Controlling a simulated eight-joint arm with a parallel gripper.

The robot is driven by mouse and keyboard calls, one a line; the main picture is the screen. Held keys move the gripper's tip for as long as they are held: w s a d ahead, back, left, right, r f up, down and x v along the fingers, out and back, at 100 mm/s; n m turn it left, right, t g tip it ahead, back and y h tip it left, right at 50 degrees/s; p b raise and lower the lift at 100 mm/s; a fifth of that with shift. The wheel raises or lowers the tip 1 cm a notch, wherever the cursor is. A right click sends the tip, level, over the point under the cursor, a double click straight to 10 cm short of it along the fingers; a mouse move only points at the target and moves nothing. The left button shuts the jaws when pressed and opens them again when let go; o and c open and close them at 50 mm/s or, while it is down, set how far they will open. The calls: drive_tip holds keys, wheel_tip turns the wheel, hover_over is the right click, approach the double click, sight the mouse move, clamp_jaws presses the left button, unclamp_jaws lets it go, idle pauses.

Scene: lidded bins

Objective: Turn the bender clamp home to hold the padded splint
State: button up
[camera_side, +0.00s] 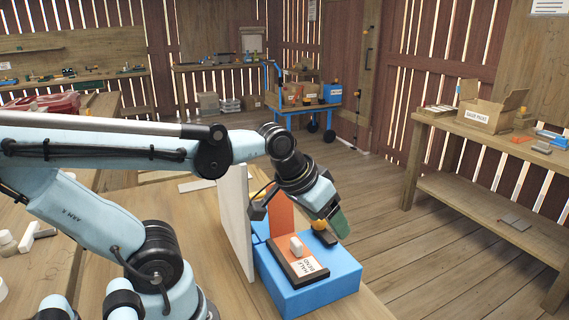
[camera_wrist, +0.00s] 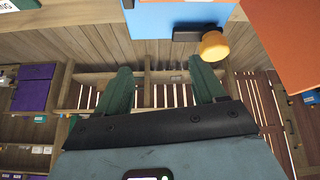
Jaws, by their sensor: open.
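A blue box-shaped fixture (camera_side: 312,291) stands on the wooden bench, and its blue face shows at the top of the wrist view (camera_wrist: 165,17). An orange-yellow knob (camera_side: 319,225) on a black part looks like the bender clamp; the knob also shows in the wrist view (camera_wrist: 213,46). My gripper (camera_side: 338,222) is close to the knob at the fixture's far right. Its green fingers are spread (camera_wrist: 160,66) with nothing between them; the knob is by the right fingertip.
An orange panel (camera_side: 282,212) stands upright at the back of the fixture, beside a tall white board (camera_side: 235,222). A dark-framed plate with a "HALF BEND" label (camera_side: 308,266) lies on top. Open floor lies to the right, before a side bench (camera_side: 478,128).

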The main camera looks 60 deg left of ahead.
drive_tip(key=w+a+r+n+g, duration=0.4)
drive_tip(key=a+r+n+g, duration=0.3)
drive_tip(key=n, duration=0.7)
approach(324, 227)
drive_tip(key=shift+t, duration=0.4)
drive_tip(key=f, duration=0.2)
drive_tip(key=a+f, duration=0.1)
drive_tip(key=f, duration=0.1)
drive_tip(key=a+f, duration=0.1)
drive_tip(key=f, duration=0.1)
drive_tip(key=shift+s+a+f, duration=0.2)
drive_tip(key=shift+s+f, duration=0.15)
drive_tip(key=shift+f, duration=0.05)
drive_tip(key=shift+c, duration=0.4)
drive_tip(key=c, duration=1)
